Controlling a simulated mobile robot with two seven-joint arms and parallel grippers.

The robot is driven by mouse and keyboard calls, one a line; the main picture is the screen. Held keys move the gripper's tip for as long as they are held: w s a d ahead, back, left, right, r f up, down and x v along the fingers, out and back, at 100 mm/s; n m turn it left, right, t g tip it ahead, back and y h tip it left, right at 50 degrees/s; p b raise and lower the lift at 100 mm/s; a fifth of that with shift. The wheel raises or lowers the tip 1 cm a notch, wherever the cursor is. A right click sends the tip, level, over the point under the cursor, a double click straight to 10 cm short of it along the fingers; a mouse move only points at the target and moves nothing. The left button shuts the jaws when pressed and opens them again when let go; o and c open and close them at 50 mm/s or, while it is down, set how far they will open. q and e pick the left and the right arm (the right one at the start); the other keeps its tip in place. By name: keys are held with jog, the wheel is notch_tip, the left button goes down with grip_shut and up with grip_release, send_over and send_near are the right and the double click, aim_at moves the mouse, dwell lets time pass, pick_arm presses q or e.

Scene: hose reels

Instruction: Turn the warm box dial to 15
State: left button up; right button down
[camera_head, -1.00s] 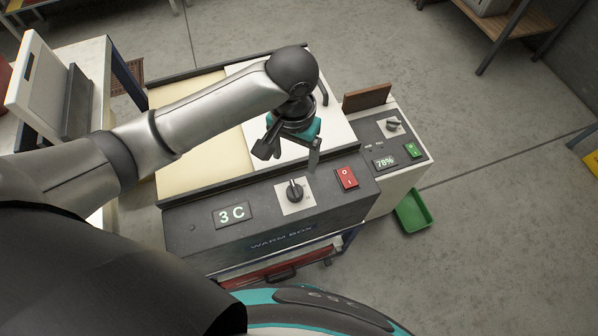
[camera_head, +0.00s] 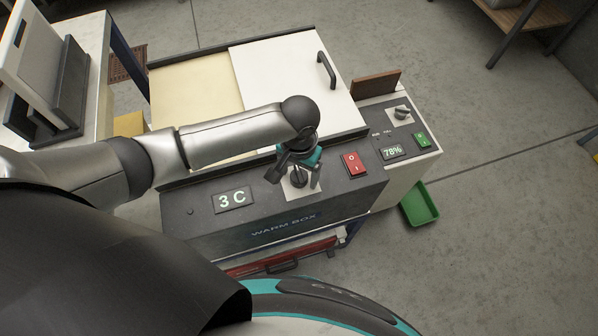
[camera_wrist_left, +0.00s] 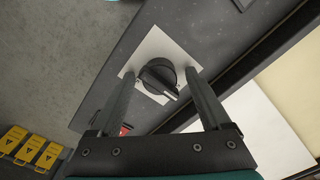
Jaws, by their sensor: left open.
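The warm box (camera_head: 285,228) is a dark grey cabinet with a sloped front panel, and its display (camera_head: 232,200) reads 3 C. Its dial (camera_wrist_left: 158,77) is a black knob on a white square plate (camera_wrist_left: 184,62). In the head view the dial (camera_head: 297,178) is partly covered by my left gripper (camera_head: 296,188). My left gripper is above the dial, pointing down. In the left wrist view its two fingers (camera_wrist_left: 158,88) are open, one on each side of the knob, with gaps to it. Whether the fingertips reach knob height is unclear. My right gripper is not in view.
A red rocker switch (camera_head: 354,163) is right of the dial. A side unit (camera_head: 408,140) shows 78%, with another knob (camera_head: 402,112) and a green switch (camera_head: 422,139). A white lid with a handle (camera_head: 326,70) lies behind. A green tray (camera_head: 420,204) is on the floor.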

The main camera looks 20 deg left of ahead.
pick_arm(q)
grip_shut()
dwell(0.7)
